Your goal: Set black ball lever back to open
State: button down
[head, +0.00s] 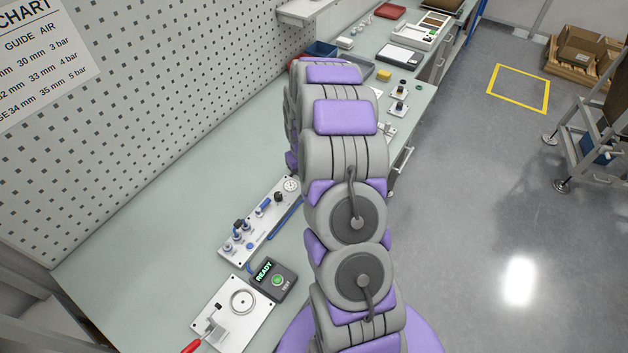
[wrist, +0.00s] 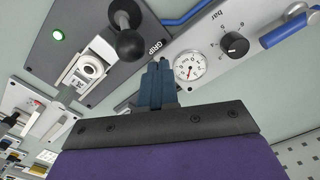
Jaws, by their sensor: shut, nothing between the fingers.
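The black ball lever (wrist: 131,44) shows in the wrist view at the top, on a grey panel (wrist: 60,55) by the word GRIP. Its ball hangs toward the lower end of the picture, with a short stem and a dark round part above it. My gripper (wrist: 161,64) is shut with nothing in it. Its fingertips are to the right of and below the ball, apart from it in the picture. In the head view my own arm covers the middle, and I cannot make out the lever or the gripper there.
Next to the lever are a white clamp fixture (wrist: 88,68) and a green light (wrist: 58,35). A pressure gauge (wrist: 189,66), a black bar knob (wrist: 234,44) and a blue handle (wrist: 292,26) lie to the right. A READY test box (head: 272,279) stands on the bench (head: 150,260).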

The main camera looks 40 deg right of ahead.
jog(key=shift+s+d+r, duration=0.15)
jog(key=shift+s+d, duration=0.15)
jog(key=shift+s, duration=0.55)
jog(key=shift+s+d+r, duration=0.1)
jog(key=shift+s+d, duration=0.15)
jog(key=shift+s, duration=0.65)
jog(key=shift+s+d+r, duration=0.15)
jog(key=shift+s+d, duration=0.1)
jog(key=shift+s, duration=0.25)
jog(key=shift+w+a+p, duration=0.1)
jog(key=shift+w+p, duration=0.05)
jog(key=shift+p, duration=0.15)
jog(key=shift+w+a, duration=0.25)
jog(key=shift+w, duration=0.6)
notch_tip(320, 180, up, 7)
jog(key=p, duration=0.2)
